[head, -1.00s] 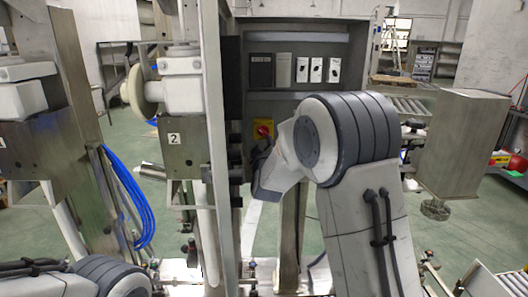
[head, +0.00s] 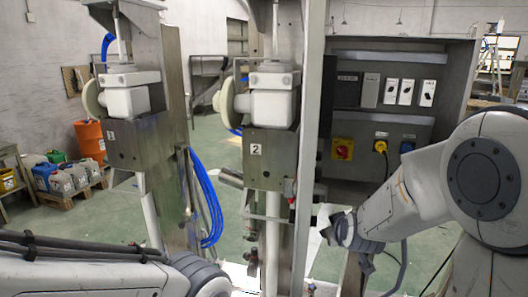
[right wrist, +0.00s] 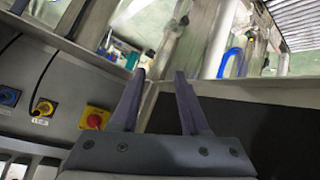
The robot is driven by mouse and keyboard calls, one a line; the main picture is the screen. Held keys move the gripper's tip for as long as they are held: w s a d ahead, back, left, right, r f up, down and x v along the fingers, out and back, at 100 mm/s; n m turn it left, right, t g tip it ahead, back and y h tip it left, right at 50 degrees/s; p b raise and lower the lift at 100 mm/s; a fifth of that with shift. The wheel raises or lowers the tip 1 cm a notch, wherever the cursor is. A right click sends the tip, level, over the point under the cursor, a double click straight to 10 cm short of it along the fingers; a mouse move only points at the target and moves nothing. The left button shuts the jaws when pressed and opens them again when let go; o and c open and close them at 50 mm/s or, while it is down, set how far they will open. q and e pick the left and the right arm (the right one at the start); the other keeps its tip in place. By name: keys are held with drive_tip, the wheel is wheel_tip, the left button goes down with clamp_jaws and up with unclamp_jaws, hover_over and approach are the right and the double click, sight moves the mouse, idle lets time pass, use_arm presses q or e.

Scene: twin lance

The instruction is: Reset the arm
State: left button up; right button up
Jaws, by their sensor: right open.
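My right arm comes in from the right in the head view, bent at a large grey joint. Its wrist end reaches left, below the switch panel, and its gripper (head: 333,228) is small and partly hidden there. In the right wrist view my right gripper (right wrist: 160,74) is open, with two dark fingers apart and nothing between them. My left arm lies low at the bottom left of the head view. Its gripper is not visible.
A grey cabinet (head: 402,50) holds white switches, a red knob on a yellow plate (head: 342,149) and yellow and blue plugs. The knob also shows in the right wrist view (right wrist: 94,120). Steel posts with white units (head: 273,108) stand mid-view. An orange drum (head: 90,140) stands left.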

drive_tip(key=s+f+m+g, duration=0.2)
drive_tip(key=s+f+g, duration=0.2)
drive_tip(key=s, duration=0.6)
drive_tip(key=s+f+m+g, duration=0.2)
drive_tip(key=s+f+g, duration=0.2)
drive_tip(key=s, duration=0.7)
drive_tip(key=s+a+r+n+g, duration=0.1)
drive_tip(key=s+a+r+n, duration=0.1)
drive_tip(key=s+a, duration=0.4)
drive_tip(key=s+a+r+n+g+y, duration=0.1)
drive_tip(key=s+a+r+n, duration=0.2)
drive_tip(key=s+a+n, duration=0.2)
drive_tip(key=s+a, duration=0.2)
drive_tip(key=a, duration=0.1)
drive_tip(key=shift+r+n+y, duration=0.3)
